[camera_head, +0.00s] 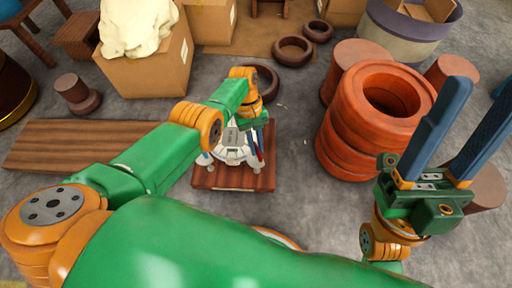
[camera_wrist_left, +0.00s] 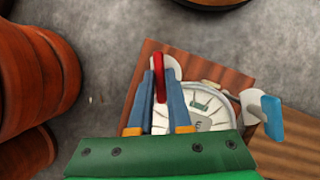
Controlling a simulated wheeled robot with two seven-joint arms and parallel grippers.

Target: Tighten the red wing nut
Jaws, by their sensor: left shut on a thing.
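A round white drum head (camera_head: 233,152) with a grey centre label lies on a wooden board (camera_head: 235,180) on the floor. It also shows in the left wrist view (camera_wrist_left: 205,103). The red wing nut (camera_wrist_left: 159,78) stands at the drum's rim. My left gripper (camera_wrist_left: 160,82) is shut on it, with one blue finger on each side. In the head view my left gripper (camera_head: 256,148) partly hides the nut. A blue wing nut (camera_wrist_left: 272,116) and whitish ones sit elsewhere around the rim. My right gripper (camera_head: 482,100) is raised at the right, open and empty.
A stack of orange-red clay rings (camera_head: 345,130) stands right of the board. A wooden plank (camera_head: 70,145) lies to the left. Cardboard boxes (camera_head: 150,72) and dark rings (camera_head: 293,50) are behind. Bare grey floor lies between the board and the clay stack.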

